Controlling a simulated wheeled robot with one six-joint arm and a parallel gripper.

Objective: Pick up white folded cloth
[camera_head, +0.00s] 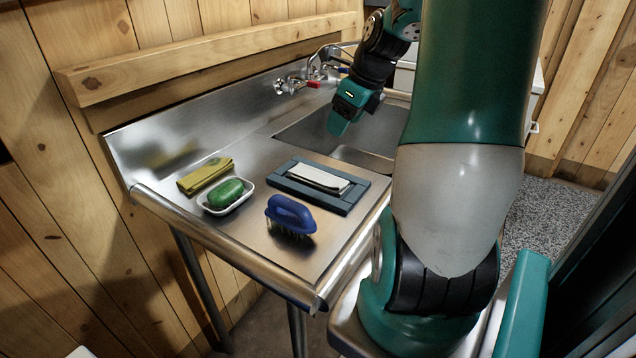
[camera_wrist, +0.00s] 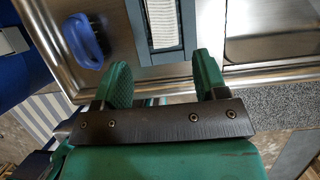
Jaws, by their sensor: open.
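The white folded cloth (camera_head: 319,178) lies flat on a blue-grey tray (camera_head: 340,207) on the steel counter. In the wrist view the cloth (camera_wrist: 163,24) shows as a ribbed white strip on the tray (camera_wrist: 139,30), ahead of the fingers and roughly between their lines. My gripper (camera_head: 340,122) is over the sink, up and to the right of the cloth in the head view, apart from it. In the wrist view my gripper (camera_wrist: 163,76) has its two green fingers spread with nothing between them. The cloth's far end is cut off in the wrist view.
A blue brush (camera_head: 290,214) stands left of the tray; it also shows in the wrist view (camera_wrist: 83,40). A green soap (camera_head: 225,193) in a white dish (camera_head: 246,197) and a yellow-green cloth (camera_head: 205,176) lie further left. The sink (camera_head: 345,155) and red-handled tap (camera_head: 312,84) are behind.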

